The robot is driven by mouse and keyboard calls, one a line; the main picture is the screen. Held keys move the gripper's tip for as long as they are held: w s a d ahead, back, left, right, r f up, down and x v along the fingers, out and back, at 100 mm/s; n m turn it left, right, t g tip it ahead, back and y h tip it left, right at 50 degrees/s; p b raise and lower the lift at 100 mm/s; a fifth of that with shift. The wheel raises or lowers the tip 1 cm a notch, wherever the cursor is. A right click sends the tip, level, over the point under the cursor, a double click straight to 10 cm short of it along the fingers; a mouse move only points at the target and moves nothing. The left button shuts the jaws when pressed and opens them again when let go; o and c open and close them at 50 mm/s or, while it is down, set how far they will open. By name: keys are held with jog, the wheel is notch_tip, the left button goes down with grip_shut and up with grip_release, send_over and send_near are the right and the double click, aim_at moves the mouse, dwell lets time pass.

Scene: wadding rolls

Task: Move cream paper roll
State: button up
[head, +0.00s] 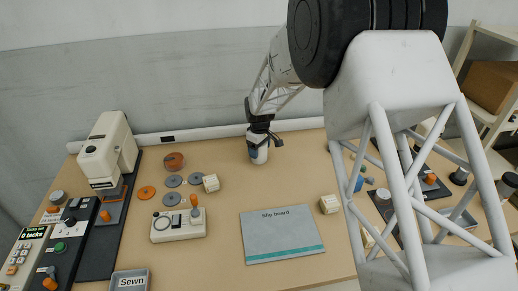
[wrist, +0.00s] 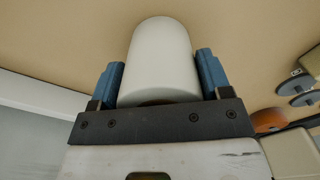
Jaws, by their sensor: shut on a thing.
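My gripper (head: 259,136) is at the back middle of the table, pointing down. It is shut on a pale, off-white cylindrical roll (head: 259,154), which looks close to upright. In the wrist view the roll (wrist: 160,60) sits between the two blue finger pads of my gripper (wrist: 160,82). Whether the roll touches the table or hangs just above it, I cannot tell. Its upper part is hidden by the gripper in the head view.
A grey "Slip board" (head: 282,236) lies at the front middle. Small cream pieces (head: 211,183) (head: 329,204) stand nearby. Grey discs (head: 172,199) and a control box (head: 179,226) lie left. A tall machine (head: 108,150) and "Sewn" tray (head: 130,281) are further left. Table between gripper and board is clear.

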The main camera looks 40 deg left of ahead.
jog(key=shift+w+d, duration=6.95)
jog(key=shift+w, duration=0.05)
jog(key=o, duration=1.1)
jog(key=shift+r, duration=0.1)
notch_tip(320, 180, up, 8)
jog(key=shift+d, duration=0.1)
